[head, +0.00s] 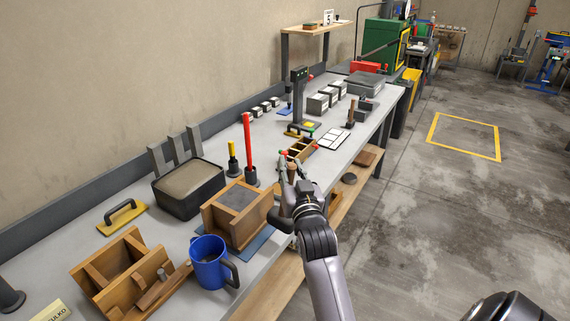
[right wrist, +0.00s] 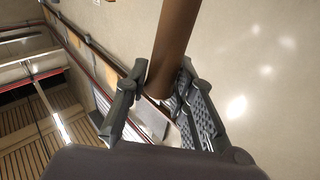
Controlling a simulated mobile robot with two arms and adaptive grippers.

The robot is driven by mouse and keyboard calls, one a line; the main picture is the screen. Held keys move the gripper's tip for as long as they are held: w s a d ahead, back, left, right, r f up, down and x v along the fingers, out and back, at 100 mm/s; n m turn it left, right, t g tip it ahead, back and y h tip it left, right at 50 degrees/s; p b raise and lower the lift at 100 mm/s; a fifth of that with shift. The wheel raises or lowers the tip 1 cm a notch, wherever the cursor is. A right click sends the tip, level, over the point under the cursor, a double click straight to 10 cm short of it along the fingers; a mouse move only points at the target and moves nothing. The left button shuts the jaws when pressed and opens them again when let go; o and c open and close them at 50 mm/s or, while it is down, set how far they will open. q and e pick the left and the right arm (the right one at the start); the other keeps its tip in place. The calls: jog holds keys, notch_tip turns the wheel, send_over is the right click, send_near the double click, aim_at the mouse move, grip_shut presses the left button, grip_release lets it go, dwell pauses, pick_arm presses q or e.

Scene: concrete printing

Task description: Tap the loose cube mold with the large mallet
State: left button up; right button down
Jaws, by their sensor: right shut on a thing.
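My right gripper (head: 292,182) is shut on a brown round handle (right wrist: 174,40), which I take for the large mallet's. In the right wrist view the handle stands between the fingers of the gripper (right wrist: 155,98). A wooden box mold filled with grey material (head: 222,221) sits on a blue mat, just left of the gripper. I cannot tell whether mallet and mold touch. I cannot tell if this is the loose cube mold. My left gripper is out of view.
A blue mug (head: 207,262) stands in front of the box. An open wooden mold (head: 118,248) lies at the left front. A black tub (head: 188,186), a red-handled tool (head: 247,140) and a wooden multi-cell mold (head: 300,149) stand nearby. The floor to the right is clear.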

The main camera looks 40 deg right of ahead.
jog(key=shift+w+a+r, duration=0.1)
jog(key=shift+w, duration=0.05)
jog(key=shift+r, duration=0.2)
notch_tip(320, 180, up, 10)
jog(key=p, duration=1)
jog(key=shift+f, duration=0.15)
